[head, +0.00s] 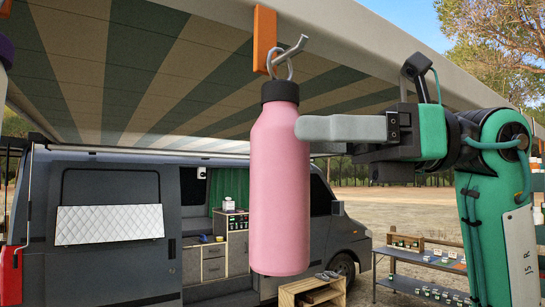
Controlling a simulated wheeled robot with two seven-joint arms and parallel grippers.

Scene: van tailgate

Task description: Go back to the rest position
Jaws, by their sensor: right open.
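A pink bottle (280,190) with a black cap hangs upright in the middle of the head view. The ring on its cap is on a grey hook (292,50), fixed to an orange plate (264,38) on the awning rail. My right gripper (312,130) comes in from the right at the height of the bottle's shoulder. It is open. One grey finger overlaps the bottle's right edge in the picture; the other finger is mostly hidden, and I cannot tell whether either touches the bottle. My left gripper is not in view.
The pale awning rail (390,45) runs overhead close above my right arm. A grey van (110,260) with an open side door stands behind. A wooden crate (310,292) is below the bottle. A bench (425,262) with small items stands at the lower right.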

